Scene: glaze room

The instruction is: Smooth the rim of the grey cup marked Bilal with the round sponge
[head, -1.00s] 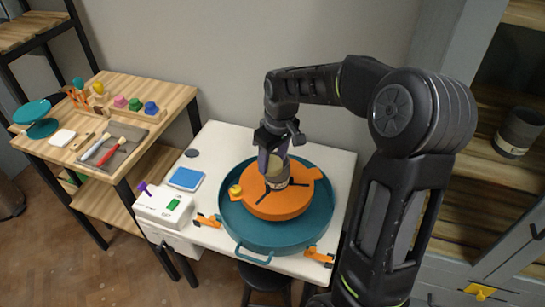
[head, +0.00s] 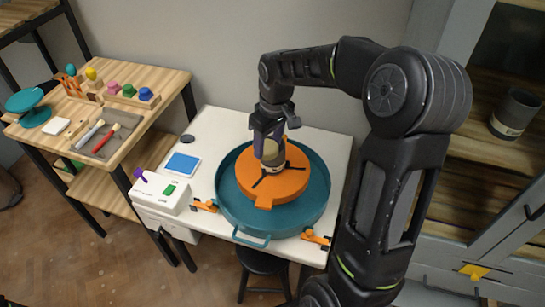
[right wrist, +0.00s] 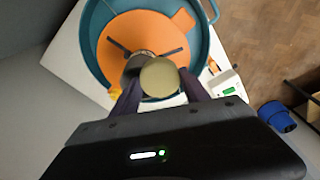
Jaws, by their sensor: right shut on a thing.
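A grey cup (head: 275,165) with a pale band stands on the orange wheel head (head: 290,186), inside the teal basin (head: 230,216). Its marking is too small to read. My right gripper (head: 268,148) is directly above the cup and shut on a beige round sponge (right wrist: 160,77). The sponge covers part of the cup's rim from above and seems to rest on it; contact is hard to tell. The cup also shows beyond the sponge in the right wrist view (right wrist: 140,61). My left gripper is not in view.
A white control box (head: 163,191) with a green switch and a blue pad (head: 183,163) lie left of the basin. Orange clamps (head: 315,237) sit by its front. A tool table (head: 125,100) stands left. Another grey cup (head: 515,113) is on the right shelf.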

